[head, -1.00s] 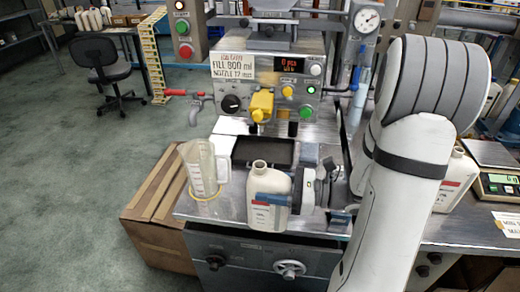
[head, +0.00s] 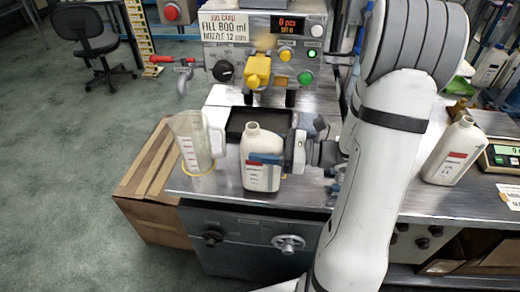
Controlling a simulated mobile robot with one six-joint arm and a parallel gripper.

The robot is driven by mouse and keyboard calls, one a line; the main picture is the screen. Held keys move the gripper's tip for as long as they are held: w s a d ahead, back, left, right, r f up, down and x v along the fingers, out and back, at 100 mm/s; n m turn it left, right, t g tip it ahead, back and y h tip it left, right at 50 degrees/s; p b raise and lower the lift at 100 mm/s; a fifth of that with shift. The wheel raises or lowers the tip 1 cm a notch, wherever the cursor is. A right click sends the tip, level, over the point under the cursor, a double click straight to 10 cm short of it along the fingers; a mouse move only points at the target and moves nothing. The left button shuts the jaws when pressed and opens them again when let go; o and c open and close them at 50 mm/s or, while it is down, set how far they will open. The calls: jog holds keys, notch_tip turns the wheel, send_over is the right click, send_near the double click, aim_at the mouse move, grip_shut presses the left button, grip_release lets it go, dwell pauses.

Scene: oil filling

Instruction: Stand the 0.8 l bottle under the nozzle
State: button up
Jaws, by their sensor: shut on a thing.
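A cream bottle (head: 263,178) with an open neck and a red-and-white label stands upright in front of the filling machine. My gripper (head: 266,158) is shut on it from the right, with a blue finger across its front. Whether its base touches the metal bench is hard to tell. The machine has a yellow handle (head: 257,72) and two dark spouts, a left nozzle (head: 249,98) and a right nozzle (head: 290,98), above a black tray (head: 236,125). The bottle is nearer to me than the tray. A card (head: 224,27) reads FILL 800 ml, NOZZLE 12 mm.
A clear measuring jug (head: 194,143) stands close left of the bottle. A second cream bottle (head: 452,151) and a scale (head: 503,156) are on the right bench. A cardboard box (head: 150,190) lies beside the bench at left. My arm covers the middle right.

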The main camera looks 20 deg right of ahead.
jog(key=shift+w+d+f+b, duration=0.2)
jog(key=shift+w+f+b, duration=0.25)
jog(key=shift+f, duration=0.3)
jog(key=w+d, duration=0.2)
jog(key=w, duration=0.5)
jog(key=shift+d, duration=0.4)
jog(key=shift+f, duration=0.1)
jog(key=o, duration=1.3)
